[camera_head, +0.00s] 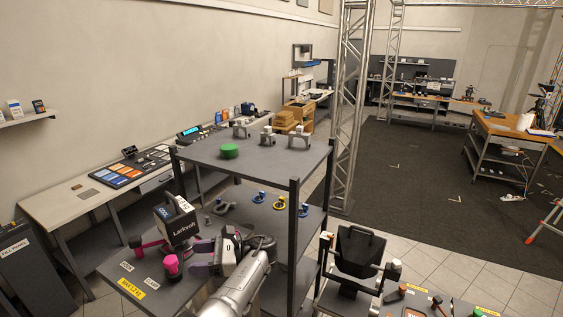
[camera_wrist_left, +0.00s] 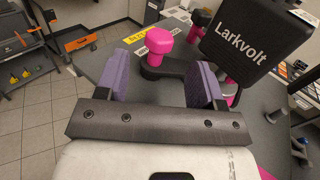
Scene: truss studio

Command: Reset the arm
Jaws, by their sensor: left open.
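My left gripper (camera_head: 203,257) reaches in over the low grey table at the front left in the head view, its purple-padded fingers apart. In the left wrist view the open left gripper (camera_wrist_left: 160,72) has nothing clamped between its pads. A pink knob on a dark base (camera_wrist_left: 159,41) shows beyond and partly between the fingers there; I cannot tell whether a pad touches it. In the head view a pink knob (camera_head: 171,264) stands just left of the fingers. My right gripper is not in view.
A black Larkvolt box (camera_head: 178,222) stands close behind the gripper; the box also shows in the wrist view (camera_wrist_left: 258,38). A grey shelf rack (camera_head: 262,155) with dark posts rises to the right. A black bin (camera_head: 357,255) stands further right. The carpet (camera_head: 420,165) beyond is mostly open.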

